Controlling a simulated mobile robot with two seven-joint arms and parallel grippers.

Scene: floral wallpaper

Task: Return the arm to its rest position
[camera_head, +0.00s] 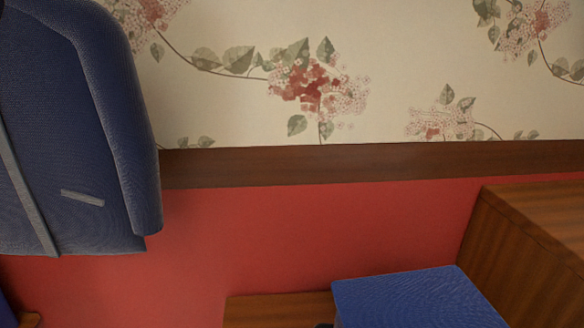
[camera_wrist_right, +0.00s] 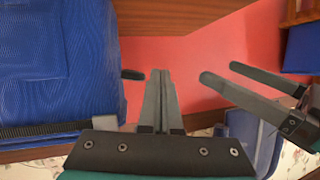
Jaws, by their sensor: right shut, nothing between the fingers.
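My right gripper (camera_wrist_right: 160,72) shows in the right wrist view with its two grey fingers together and nothing between them. A large blue fabric-like object (camera_wrist_right: 60,60) is to the left of the fingers, apart from them. What looks like my left gripper (camera_wrist_right: 250,82) shows at the right of the same view, its two fingers spread apart with nothing visible between them. Neither gripper shows in the head view.
In the head view a blue padded object (camera_head: 75,130) fills the upper left. A blue block-like object (camera_head: 415,300) is beside wooden furniture (camera_head: 525,240) at the lower right. A red wall (camera_head: 300,240) with a wooden rail (camera_head: 350,165) stands behind.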

